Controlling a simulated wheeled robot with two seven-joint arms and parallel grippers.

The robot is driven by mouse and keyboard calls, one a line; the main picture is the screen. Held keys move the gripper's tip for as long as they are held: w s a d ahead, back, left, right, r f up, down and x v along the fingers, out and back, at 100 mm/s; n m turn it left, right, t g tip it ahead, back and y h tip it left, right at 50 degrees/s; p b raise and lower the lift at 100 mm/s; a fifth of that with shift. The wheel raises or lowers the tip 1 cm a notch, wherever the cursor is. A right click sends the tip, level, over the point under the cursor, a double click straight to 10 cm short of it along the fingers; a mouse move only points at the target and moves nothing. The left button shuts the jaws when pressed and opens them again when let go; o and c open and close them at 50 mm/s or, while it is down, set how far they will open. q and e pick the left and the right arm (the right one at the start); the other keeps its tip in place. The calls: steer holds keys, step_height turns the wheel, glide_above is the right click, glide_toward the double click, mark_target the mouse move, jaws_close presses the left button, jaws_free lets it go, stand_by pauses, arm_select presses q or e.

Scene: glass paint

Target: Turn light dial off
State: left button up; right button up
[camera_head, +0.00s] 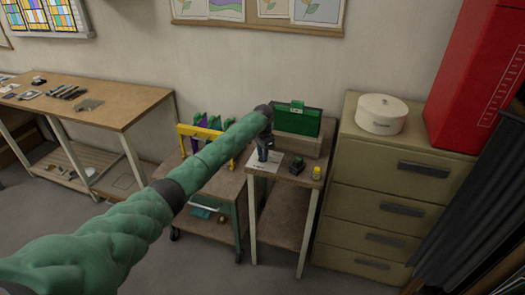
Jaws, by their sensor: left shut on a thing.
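My left arm (205,165) reaches from the lower left to a small table (283,178) against the wall. My left gripper (263,157) points down over the left part of that tabletop, above a white sheet or panel (263,168). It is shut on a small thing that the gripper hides. I cannot make out the light dial clearly; its setting does not show. My right gripper is not in view.
A green case (297,121) stands at the table's back, with a small dark green item (298,165) and a yellow bottle (317,173) in front. A drawer cabinet (385,188) stands right. A cart (206,184) with a yellow rack (185,131) stands left, beside a workbench (120,105).

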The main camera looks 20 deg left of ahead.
arm_select(q)
steer(key=shift+r+n, duration=0.25)
steer(key=shift+n, duration=0.15)
steer(key=shift+w+n+p, duration=0.1)
steer(key=shift+n+p, duration=0.5)
steer(key=shift+n, duration=0.3)
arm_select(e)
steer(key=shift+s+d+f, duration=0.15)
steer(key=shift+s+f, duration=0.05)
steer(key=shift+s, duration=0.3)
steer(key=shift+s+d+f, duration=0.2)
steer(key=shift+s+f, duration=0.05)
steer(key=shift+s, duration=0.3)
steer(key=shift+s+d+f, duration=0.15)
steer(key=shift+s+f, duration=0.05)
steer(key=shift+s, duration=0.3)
arm_select(q)
steer(key=o, duration=0.7)
steer(key=shift+o, duration=1.3)
steer(key=shift+f, duration=0.15)
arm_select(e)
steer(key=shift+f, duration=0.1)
